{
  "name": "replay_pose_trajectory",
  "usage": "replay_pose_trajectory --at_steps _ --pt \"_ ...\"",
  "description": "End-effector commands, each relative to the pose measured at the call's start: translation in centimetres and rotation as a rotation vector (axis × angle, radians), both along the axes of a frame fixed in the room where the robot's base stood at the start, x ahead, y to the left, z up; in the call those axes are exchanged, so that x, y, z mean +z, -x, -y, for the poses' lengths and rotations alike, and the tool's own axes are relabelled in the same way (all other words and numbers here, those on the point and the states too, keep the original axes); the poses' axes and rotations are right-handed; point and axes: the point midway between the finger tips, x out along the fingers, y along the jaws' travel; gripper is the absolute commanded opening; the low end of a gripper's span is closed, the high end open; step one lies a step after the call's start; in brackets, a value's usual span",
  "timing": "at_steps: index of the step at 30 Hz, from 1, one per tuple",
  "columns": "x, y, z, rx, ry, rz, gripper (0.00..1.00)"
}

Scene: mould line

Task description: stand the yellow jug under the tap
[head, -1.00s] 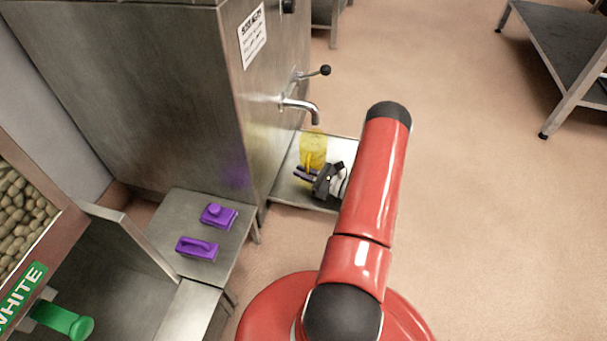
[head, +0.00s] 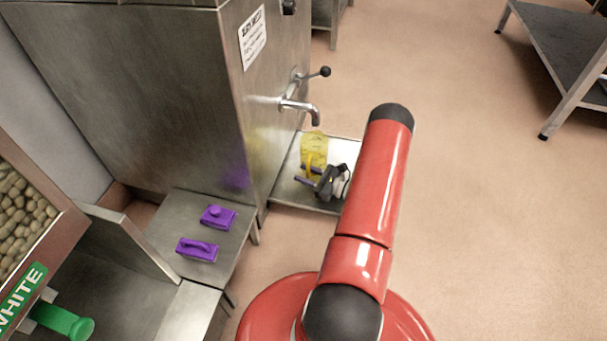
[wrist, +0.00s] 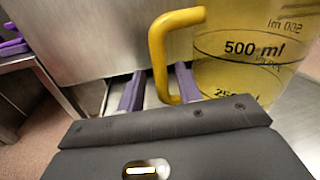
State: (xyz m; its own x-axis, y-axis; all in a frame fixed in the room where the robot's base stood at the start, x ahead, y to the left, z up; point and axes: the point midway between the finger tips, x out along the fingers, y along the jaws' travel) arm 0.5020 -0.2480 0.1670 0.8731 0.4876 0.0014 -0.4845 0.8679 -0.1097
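The yellow see-through jug (head: 315,145) stands upright on the low steel stand (head: 343,152), below the spout of the tap (head: 301,105). In the wrist view the jug (wrist: 245,70) is at the right, with its volume marks showing and its handle (wrist: 158,60) towards me. My gripper (head: 305,174) is at the handle side of the jug. Its two purple fingers (wrist: 158,90) are spread, one on each side of the handle, with gaps visible between. The jug's base is hidden in the wrist view by the gripper body.
The tap is on a tall steel machine (head: 170,90) with a lever (head: 318,72) above the spout. A side table (head: 215,240) at left holds two purple tools (head: 197,249). A green-handled thing (head: 65,321) is at lower left. Open floor lies to the right.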

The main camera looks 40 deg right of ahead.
Motion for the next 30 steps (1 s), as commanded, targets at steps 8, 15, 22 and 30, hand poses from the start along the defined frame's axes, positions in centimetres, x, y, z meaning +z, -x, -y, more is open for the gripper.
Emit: replay_pose_trajectory --at_steps 8,15,22,30 --pt "0.0 5.3 3.0 -0.007 -0.001 -0.002 0.34" --pt "0.0 8.8 4.9 -0.003 -0.001 -0.001 0.34" --pt "1.2 9.1 4.9 0.039 0.025 -0.001 0.34" --pt "12.1 5.2 -2.6 0.448 0.311 -0.014 0.34"
